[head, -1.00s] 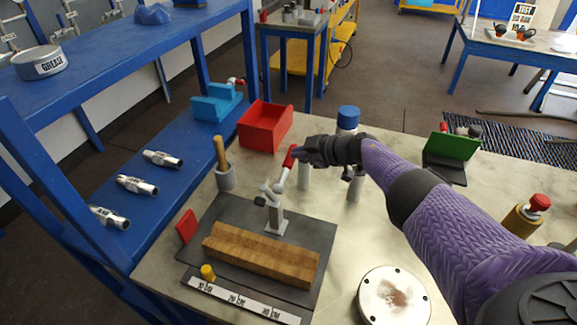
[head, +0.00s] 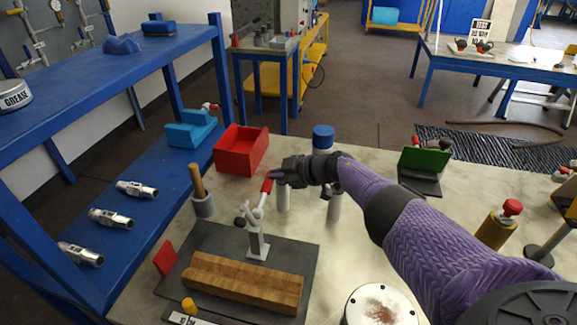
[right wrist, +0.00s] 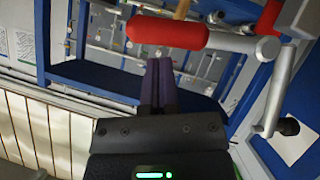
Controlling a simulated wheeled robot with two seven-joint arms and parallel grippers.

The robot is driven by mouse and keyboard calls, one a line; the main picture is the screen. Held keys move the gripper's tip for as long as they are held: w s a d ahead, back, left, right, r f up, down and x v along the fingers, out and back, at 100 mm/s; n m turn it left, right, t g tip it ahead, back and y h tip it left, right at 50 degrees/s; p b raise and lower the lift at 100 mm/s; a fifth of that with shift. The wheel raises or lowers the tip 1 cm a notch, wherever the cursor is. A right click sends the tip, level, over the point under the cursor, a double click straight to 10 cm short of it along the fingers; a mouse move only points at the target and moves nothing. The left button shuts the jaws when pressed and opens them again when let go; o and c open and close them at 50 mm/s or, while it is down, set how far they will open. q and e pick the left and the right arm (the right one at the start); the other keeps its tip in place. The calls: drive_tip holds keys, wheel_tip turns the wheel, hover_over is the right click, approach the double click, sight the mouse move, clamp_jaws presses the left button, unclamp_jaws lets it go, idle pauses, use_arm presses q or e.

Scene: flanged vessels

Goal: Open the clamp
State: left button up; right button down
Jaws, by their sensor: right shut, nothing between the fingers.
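The toggle clamp (head: 257,238) stands on a dark plate (head: 215,240) behind a wooden block (head: 245,283). Its grey lever rises to a red handle (head: 267,185), which points upward. My right gripper (head: 279,175) is shut and empty, with its fingertips right beside the red handle. In the right wrist view the red handle (right wrist: 168,33) lies across, just above the closed fingertips (right wrist: 158,64). Whether they touch it I cannot tell. The grey lever (right wrist: 240,43) runs off to the right there. My left gripper is not in view.
A red open bin (head: 240,150) and a cup with a wooden-handled tool (head: 203,204) stand behind the clamp. A blue-capped bottle (head: 323,138) is behind my right forearm. A round flanged lid (head: 380,305) lies at the front. The table right of the plate is partly clear.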

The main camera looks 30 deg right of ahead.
drive_tip(key=w+r+p+v, duration=0.1)
drive_tip(key=r+p+v, duration=0.1)
drive_tip(key=p+v, duration=0.7)
drive_tip(key=v, duration=0.3)
drive_tip(key=shift+r, duration=0.3)
